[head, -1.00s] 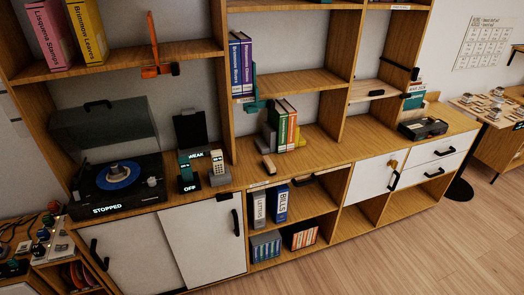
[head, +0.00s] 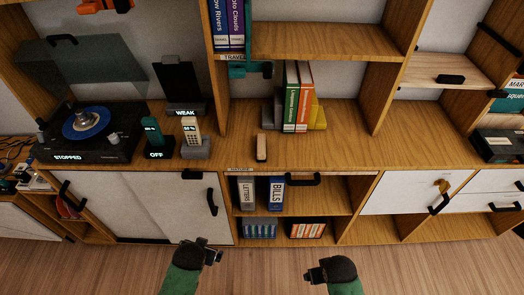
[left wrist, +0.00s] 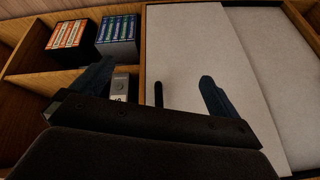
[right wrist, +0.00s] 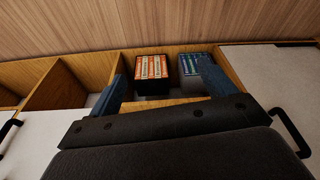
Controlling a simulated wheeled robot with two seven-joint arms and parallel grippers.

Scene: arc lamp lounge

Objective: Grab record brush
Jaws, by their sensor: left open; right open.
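A small tan wooden block, which looks like the record brush (head: 261,147), lies on the countertop in the middle of the head view, in front of the upright books. My left gripper (head: 213,254) is low in front of the cabinet, below and left of the brush, apart from it. My right gripper (head: 314,275) is low and to the right of it, also apart. In the left wrist view the left fingers (left wrist: 155,88) are spread and empty. In the right wrist view the right fingers (right wrist: 163,88) are spread and empty. Neither wrist view shows the brush.
A turntable (head: 88,130) marked STOPPED stands at the left. A handset (head: 191,132) on a base and a teal device (head: 152,132) marked OFF stand left of the brush. Open shelves with binders (head: 276,192) lie below.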

